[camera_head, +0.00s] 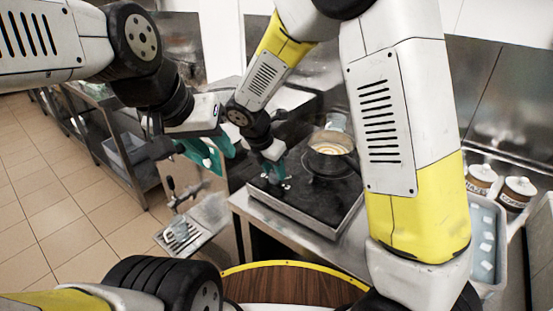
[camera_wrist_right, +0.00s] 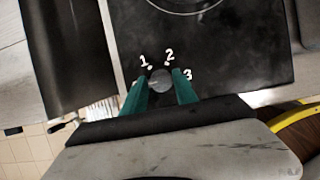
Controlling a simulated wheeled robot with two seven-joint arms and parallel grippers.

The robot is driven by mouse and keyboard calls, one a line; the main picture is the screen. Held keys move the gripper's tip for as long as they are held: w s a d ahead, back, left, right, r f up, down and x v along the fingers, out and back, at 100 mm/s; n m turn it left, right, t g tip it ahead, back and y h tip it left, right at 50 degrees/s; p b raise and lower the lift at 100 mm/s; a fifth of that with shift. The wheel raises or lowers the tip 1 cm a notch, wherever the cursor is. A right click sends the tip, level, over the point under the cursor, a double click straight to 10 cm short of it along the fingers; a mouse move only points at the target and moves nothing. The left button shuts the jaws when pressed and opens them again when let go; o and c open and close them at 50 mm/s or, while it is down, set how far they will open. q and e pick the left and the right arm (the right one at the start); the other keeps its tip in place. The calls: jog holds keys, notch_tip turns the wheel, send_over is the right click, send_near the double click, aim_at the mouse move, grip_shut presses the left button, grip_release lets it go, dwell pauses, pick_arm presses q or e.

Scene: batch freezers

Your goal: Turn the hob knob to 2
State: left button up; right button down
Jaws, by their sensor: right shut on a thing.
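The hob (camera_head: 310,195) is a black flat cooktop on a steel counter. Its round grey knob (camera_wrist_right: 160,80) shows in the right wrist view, with white numbers 1, 2 and 3 around its far side. My right gripper (camera_wrist_right: 160,92) has its teal fingers shut on the knob, one on each side. In the head view my right gripper (camera_head: 273,172) reaches down to the hob's near left corner and mostly hides the knob. Which number the knob points to is not clear. My left gripper (camera_head: 213,155) hangs left of the hob, its teal fingers apart and empty.
A pan (camera_head: 331,150) with pale contents sits on the hob behind my right gripper. Two lidded jars (camera_head: 517,193) and a tray (camera_head: 487,225) of pale pieces stand at right.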

jog(key=shift+m, duration=0.3)
jog(key=m, duration=0.2)
jog(key=m+g+h, duration=0.1)
jog(key=m, duration=0.2)
jog(key=shift+w+a+g+h, duration=0.1)
jog(key=shift+w+g+h, duration=0.1)
jog(key=shift+g+h, duration=0.1)
jog(key=m+g, duration=0.1)
jog(key=m, duration=0.2)
jog(key=m+g, duration=0.1)
jog(key=m, duration=0.2)
jog(key=shift+w+m+h, duration=0.15)
jog(key=shift+m+h, duration=0.15)
jog(key=m+g, duration=0.1)
jog(key=m, duration=0.2)
jog(key=m+g+y, duration=0.1)
jog(key=m, duration=0.2)
jog(key=shift+w+r+g, duration=0.1)
jog(key=shift+w+g, duration=0.1)
jog(key=shift+g, duration=0.1)
jog(key=m, duration=0.2)
jog(key=m+g+y, duration=0.1)
jog(key=m, duration=0.2)
jog(key=shift+y, duration=0.3)
jog(key=shift+m, duration=0.4)
jog(key=c, duration=1)
grip_release()
jog(key=shift+o, duration=0.2)
